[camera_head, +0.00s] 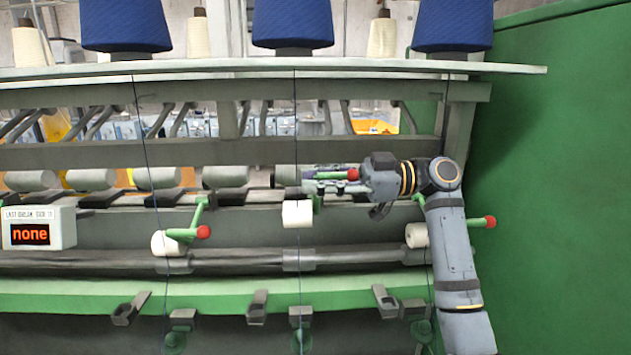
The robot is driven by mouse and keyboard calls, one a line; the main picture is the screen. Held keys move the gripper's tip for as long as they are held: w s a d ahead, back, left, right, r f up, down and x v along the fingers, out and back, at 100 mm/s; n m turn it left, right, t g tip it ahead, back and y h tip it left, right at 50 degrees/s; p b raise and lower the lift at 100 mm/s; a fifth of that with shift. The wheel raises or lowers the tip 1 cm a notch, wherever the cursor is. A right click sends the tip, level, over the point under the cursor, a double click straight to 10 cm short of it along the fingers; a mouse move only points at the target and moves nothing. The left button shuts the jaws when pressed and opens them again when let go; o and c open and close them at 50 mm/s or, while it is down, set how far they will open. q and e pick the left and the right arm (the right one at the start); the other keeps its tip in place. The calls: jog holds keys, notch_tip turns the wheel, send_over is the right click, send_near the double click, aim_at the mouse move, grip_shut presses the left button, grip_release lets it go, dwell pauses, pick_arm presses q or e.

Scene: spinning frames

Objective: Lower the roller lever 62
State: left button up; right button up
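Three green roller levers with red ball ends show on the spinning frame; no number 62 can be read. The middle lever (352,174) is raised, its ball level with my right gripper, with a white roller (297,213) below. The left lever (203,232) and right lever (488,222) have their balls lower, beside their own white rollers. My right gripper (310,184) reaches in from the right and points left, its fingers overlapping the middle lever. Whether they touch or grip it cannot be told. My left gripper is not in view.
Blue bobbins (292,22) stand on the top rail, and dark threads run down in front of the rollers. A display box (38,228) reading "none" is at the left. A green panel (560,180) closes off the right side. Metal brackets stick out along the lower green rail (215,296).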

jog(key=shift+o, duration=0.4)
jog(key=shift+d, duration=0.1)
jog(key=shift+a+r, duration=0.2)
jog(key=shift+r, duration=0.25)
notch_tip(320, 180, up, 9)
jog(key=shift+d+r, duration=0.1)
